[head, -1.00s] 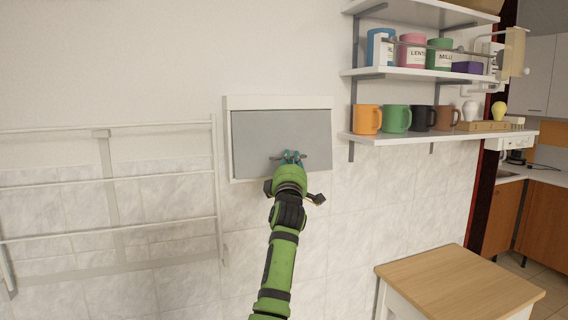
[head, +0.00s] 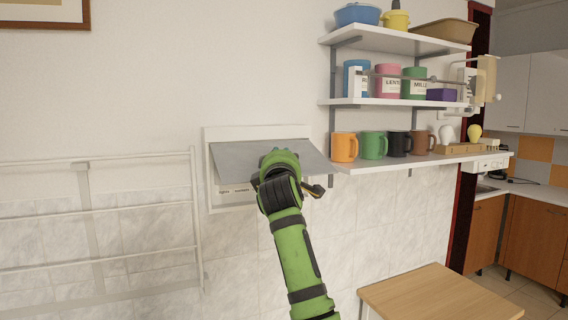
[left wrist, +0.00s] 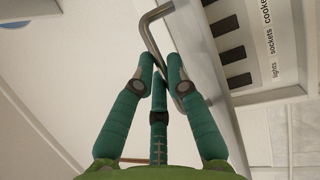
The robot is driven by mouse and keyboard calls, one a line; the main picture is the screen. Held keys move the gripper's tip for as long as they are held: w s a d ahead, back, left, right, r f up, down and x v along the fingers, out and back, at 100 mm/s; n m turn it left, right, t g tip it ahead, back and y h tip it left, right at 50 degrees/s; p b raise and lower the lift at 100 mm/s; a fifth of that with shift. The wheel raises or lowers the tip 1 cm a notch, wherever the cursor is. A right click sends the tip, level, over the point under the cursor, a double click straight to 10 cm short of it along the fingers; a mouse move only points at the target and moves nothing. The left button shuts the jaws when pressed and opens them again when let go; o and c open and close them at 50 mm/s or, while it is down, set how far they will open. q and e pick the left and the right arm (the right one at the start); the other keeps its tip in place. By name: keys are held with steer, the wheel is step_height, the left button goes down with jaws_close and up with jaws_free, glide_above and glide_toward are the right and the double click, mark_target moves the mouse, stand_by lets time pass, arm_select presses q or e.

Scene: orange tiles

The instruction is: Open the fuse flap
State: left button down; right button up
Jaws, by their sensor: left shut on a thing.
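The grey fuse flap (head: 235,158) is swung outward from its lower edge and hangs tilted from the top of the white fuse box (head: 208,180) on the wall. Below it, part of the box's inside shows, with small labels. My left gripper (head: 280,165) is at the flap's lower edge, and its fingertips are hidden by the hand in the head view. In the left wrist view, its green fingers (left wrist: 160,80) are shut on the bent metal handle (left wrist: 151,32). Black switches (left wrist: 233,54) with labels such as "lights" and "sockets" show beside the handle. My right gripper is out of view.
Wall shelves (head: 400,161) with mugs and canisters are close on the right. A white drying rack (head: 85,213) is on the wall at the left. A wooden-topped table (head: 440,297) stands at the lower right.

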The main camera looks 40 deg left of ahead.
arm_select(q)
step_height(320, 180, up, 3)
steer(key=p, duration=0.2)
steer(key=shift+p, duration=0.4)
steer(key=shift+r+g+h+p, duration=0.3)
steer(key=shift+g+p, duration=0.1)
steer(key=shift+p, duration=0.15)
steer(key=shift+n, duration=0.3)
steer(key=shift+g+p, duration=0.3)
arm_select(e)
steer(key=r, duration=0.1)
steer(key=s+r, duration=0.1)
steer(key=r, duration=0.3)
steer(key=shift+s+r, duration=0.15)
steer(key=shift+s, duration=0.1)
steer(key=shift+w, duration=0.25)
